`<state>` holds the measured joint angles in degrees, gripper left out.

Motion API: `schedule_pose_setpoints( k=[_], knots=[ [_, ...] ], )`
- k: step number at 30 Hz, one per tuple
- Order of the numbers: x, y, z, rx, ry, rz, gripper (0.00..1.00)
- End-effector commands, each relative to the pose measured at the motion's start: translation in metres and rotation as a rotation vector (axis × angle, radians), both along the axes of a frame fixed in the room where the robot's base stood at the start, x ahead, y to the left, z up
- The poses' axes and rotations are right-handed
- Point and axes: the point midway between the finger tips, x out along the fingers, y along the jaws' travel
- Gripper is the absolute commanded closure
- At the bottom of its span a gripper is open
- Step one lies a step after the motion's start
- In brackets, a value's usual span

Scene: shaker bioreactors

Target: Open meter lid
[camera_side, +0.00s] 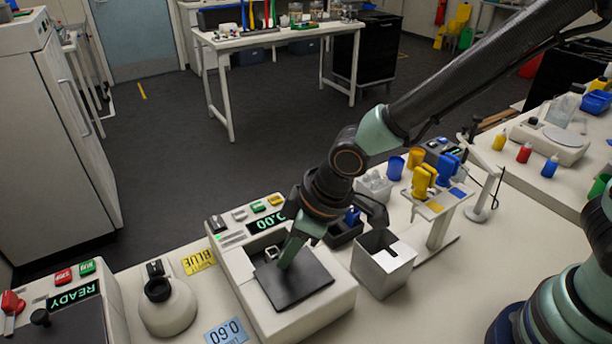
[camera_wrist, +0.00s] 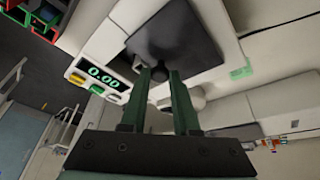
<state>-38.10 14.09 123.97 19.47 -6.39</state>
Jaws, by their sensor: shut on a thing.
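The meter (camera_side: 335,299) is a pale box on the bench with a green 0.00 display (camera_side: 267,223), which also shows in the wrist view (camera_wrist: 104,77). Its dark square lid (camera_side: 308,284) looks nearly flat on top in the side view; it also shows in the wrist view (camera_wrist: 185,38). My gripper (camera_side: 284,263) reaches down to the lid's far side. In the wrist view its green fingers (camera_wrist: 160,75) are shut on a small dark knob (camera_wrist: 160,73) at the lid's edge. The fingers partly hide the knob; its exact join to the lid is unclear.
A white open-topped bin (camera_side: 368,279) stands close right of the meter, with a pipette stand (camera_side: 437,212) beyond. A pale round vessel with a black top (camera_side: 168,307) and a READY machine (camera_side: 73,297) stand left. A yellow BLUE card (camera_side: 198,262) lies between.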

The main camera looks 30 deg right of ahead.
Motion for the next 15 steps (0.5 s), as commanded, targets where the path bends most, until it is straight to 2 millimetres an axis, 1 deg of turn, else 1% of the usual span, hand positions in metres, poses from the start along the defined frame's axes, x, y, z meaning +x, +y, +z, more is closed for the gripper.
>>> schedule_pose_setpoints(
  k=[1,8,9,10,11,15],
  knots=[
    [0.0001,-0.0031,0.0002,-0.002,0.003,-0.006,1.0],
    [0.0001,-0.0031,-0.0001,-0.003,0.004,-0.007,1.0],
    [0.0002,-0.0032,-0.0001,-0.003,0.004,-0.007,0.56],
    [0.0002,-0.0032,-0.0001,-0.003,0.004,-0.007,0.44],
    [0.0001,-0.0029,-0.0002,-0.003,0.003,-0.006,0.41],
    [-0.0001,-0.0018,-0.0003,-0.003,0.003,-0.003,0.41]
  ],
)
